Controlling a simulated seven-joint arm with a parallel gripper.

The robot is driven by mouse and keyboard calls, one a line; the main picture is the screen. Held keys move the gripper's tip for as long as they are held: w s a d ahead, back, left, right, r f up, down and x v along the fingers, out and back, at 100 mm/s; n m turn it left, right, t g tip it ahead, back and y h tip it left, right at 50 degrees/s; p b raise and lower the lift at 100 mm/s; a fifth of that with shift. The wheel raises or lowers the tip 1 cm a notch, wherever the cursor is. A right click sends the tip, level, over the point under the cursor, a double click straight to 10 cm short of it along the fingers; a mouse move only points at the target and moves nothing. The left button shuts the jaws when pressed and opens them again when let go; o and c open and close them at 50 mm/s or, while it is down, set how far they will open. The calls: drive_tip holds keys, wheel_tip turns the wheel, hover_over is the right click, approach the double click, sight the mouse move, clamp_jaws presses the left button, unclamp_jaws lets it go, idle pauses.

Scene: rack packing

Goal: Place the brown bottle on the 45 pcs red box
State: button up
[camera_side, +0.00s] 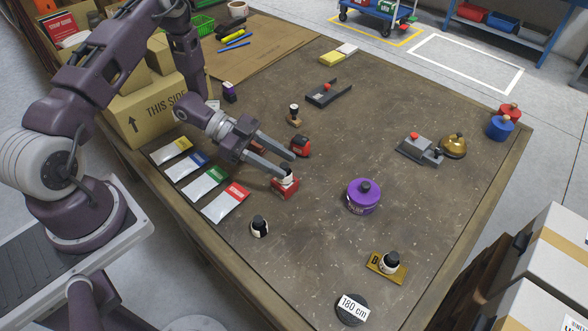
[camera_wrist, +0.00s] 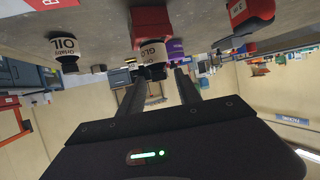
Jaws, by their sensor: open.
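A red box (camera_side: 287,189) stands on the table near its middle; its print is not legible to me. A small bottle with a white label and a dark cap (camera_wrist: 154,58) stands upright on top of the red box, which also shows in the wrist view (camera_wrist: 150,22). I cannot tell this bottle's body colour surely. My gripper (camera_side: 289,167) is open, its two fingers apart at the bottle's height. In the wrist view the bottle shows between the fingertips (camera_wrist: 160,78). In the side view a finger hides part of it, and contact cannot be told.
A dark-capped bottle (camera_side: 260,227) stands at the front left. A red item (camera_side: 301,147) sits just behind my gripper, a purple tin (camera_side: 362,197) to the right. Several packets lie left.

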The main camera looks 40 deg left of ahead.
drive_tip(key=v, duration=0.8)
drive_tip(key=w+a+r+n+t+y, duration=0.2)
drive_tip(key=w+a+r+t+y, duration=0.2)
drive_tip(key=w+r+y, duration=0.5)
wheel_tip(320, 180, up, 10)
drive_tip(key=a+n+t+y, duration=0.1)
drive_tip(key=a+n+y, duration=0.2)
drive_tip(key=n+y, duration=0.1)
drive_tip(key=s+d+r+n+g+y, duration=0.25)
drive_tip(key=s+r+n, duration=0.35)
drive_tip(key=s, duration=0.5)
drive_tip(key=s+d+g+h, duration=0.1)
drive_tip(key=s+d, duration=0.4)
drive_tip(key=s, duration=0.3)
drive_tip(key=s+d+n+g+h, duration=0.1)
drive_tip(key=s+d, duration=0.3)
drive_tip(key=s, duration=0.5)
drive_tip(key=shift+d+f+n+h, duration=0.2)
drive_tip(key=shift+d+n+h, duration=0.15)
drive_tip(key=shift+h, duration=0.2)
